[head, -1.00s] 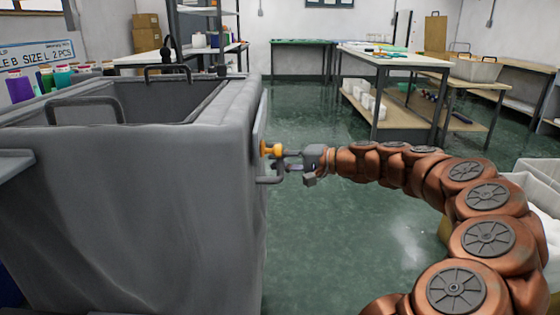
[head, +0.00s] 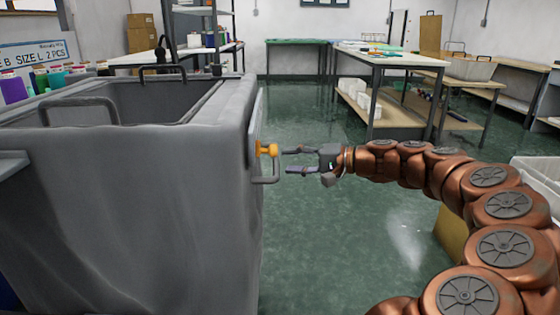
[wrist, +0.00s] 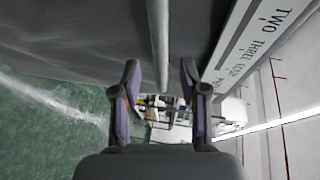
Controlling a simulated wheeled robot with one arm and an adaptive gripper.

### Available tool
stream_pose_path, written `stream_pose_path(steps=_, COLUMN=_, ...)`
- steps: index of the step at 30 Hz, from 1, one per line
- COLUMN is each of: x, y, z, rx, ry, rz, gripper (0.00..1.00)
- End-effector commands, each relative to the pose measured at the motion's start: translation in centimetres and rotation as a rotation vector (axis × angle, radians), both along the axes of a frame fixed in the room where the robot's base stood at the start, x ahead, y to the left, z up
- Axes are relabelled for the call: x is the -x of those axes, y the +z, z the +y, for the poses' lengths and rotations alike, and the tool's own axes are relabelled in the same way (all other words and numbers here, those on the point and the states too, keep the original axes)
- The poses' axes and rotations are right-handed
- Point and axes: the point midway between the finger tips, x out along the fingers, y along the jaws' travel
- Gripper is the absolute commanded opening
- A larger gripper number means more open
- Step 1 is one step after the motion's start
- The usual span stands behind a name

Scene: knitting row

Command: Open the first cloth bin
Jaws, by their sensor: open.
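The large grey cloth bin (head: 150,200) fills the left of the head view, its top uncovered, with dark loop handles on its rim. An orange knob (head: 266,149) sticks out from its right side, with a thin grey bar handle (head: 266,181) just below it. My gripper (head: 287,160) is open, pointing left, its fingertips a small gap right of the knob. Nothing is held. In the wrist view my fingers (wrist: 160,68) are apart, with a grey bar (wrist: 158,45) in line with the gap between them. The knob cannot be made out there.
A lettered white strip (wrist: 255,40) runs along the right of the wrist view. Work tables (head: 390,62) stand at the back, a white container (head: 538,177) at the right edge. Thread spools (head: 13,88) sit behind the bin.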

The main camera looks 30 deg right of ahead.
Motion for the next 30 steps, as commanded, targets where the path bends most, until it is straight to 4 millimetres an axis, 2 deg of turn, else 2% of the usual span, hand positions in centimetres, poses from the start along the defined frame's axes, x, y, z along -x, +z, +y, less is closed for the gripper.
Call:
stream_pose_path(steps=6, x=3.3, y=0.7, z=-2.4, rx=0.001, ry=-0.002, rz=-0.001, gripper=0.43)
stream_pose_path(steps=12, x=5.0, y=1.2, z=-3.7, rx=0.001, ry=-0.003, rz=-0.002, gripper=0.43)
stream_pose_path(steps=30, x=5.6, y=1.3, z=-4.0, rx=0.001, ry=0.001, rz=0.000, gripper=0.43)
